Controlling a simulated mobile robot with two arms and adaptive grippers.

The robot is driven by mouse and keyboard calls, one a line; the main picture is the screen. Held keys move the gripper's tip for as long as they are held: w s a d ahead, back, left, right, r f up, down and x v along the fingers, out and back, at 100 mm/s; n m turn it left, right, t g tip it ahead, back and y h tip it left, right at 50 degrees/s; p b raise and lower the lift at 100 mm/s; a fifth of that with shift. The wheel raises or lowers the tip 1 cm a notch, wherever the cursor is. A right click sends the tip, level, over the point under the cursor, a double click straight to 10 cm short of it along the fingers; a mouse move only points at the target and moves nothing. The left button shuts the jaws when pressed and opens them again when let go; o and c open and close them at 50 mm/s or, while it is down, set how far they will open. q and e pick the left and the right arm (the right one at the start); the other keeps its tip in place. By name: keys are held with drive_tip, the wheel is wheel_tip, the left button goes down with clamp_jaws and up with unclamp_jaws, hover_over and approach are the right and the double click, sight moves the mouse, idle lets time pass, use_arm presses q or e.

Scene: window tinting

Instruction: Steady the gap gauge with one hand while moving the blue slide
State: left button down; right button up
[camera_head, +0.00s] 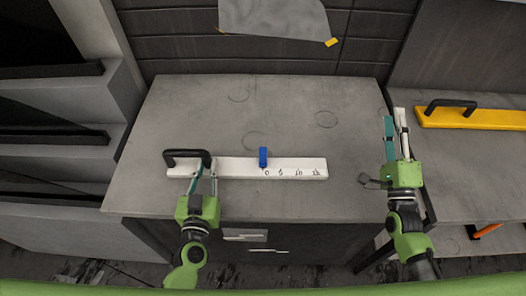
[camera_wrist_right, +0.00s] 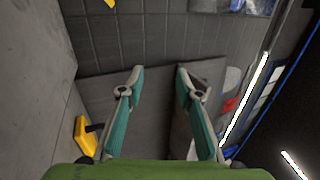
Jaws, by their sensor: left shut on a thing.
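The gap gauge (camera_head: 235,167) is a white bar lying flat on the grey table, with a black handle (camera_head: 186,153) at its left end and number marks toward its right. The blue slide (camera_head: 263,157) stands upright on the bar near the 0 mark, right of the middle. My left gripper (camera_head: 204,167) is at the gauge's left part and shut on the black handle's right end; its fingers partly hide the contact. My right gripper (camera_head: 395,114) is over the table's right edge, well right of the gauge. It is open and empty, as the right wrist view (camera_wrist_right: 160,76) shows.
The grey table top (camera_head: 190,107) is clear behind the gauge and between its right end and my right gripper. A yellow bar (camera_head: 480,118) with a black handle lies on a surface at the right. A grey sheet (camera_head: 272,18) with yellow corners is at the back wall.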

drive_tip(key=s+a+f+m, duration=0.2)
drive_tip(key=a, duration=0.4)
drive_tip(key=s+a+f+m+g, duration=0.1)
drive_tip(key=a+f+m, duration=0.1)
drive_tip(key=a, duration=0.5)
drive_tip(key=s+a+f+m+y, duration=0.1)
drive_tip(key=s+a+f+m, duration=0.1)
drive_tip(key=a, duration=0.5)
drive_tip(key=shift+s+f+m+g, duration=0.2)
drive_tip(key=shift+s+m+g, duration=0.15)
drive_tip(key=shift+m, duration=0.55)
drive_tip(key=s+a+r+m+y, duration=0.1)
drive_tip(key=s+a+m, duration=0.2)
drive_tip(key=a, duration=0.4)
drive_tip(key=s+a+m, duration=0.3)
drive_tip(key=a, duration=0.5)
drive_tip(key=m+g+h, duration=0.2)
drive_tip(key=m+g, duration=0.1)
approach(263, 156)
drive_tip(key=shift+s+t, duration=0.25)
drive_tip(key=shift+s, duration=0.05)
drive_tip(key=shift+w+d+f+m, duration=0.1)
drive_tip(key=shift+w+f+m, duration=0.05)
drive_tip(key=shift+m, duration=0.15)
drive_tip(key=w, duration=1.1)
drive_tip(key=shift+w+d+f, duration=0.1)
drive_tip(key=shift+w+d, duration=0.05)
drive_tip(key=shift+w, duration=0.15)
drive_tip(key=shift+c, duration=0.4)
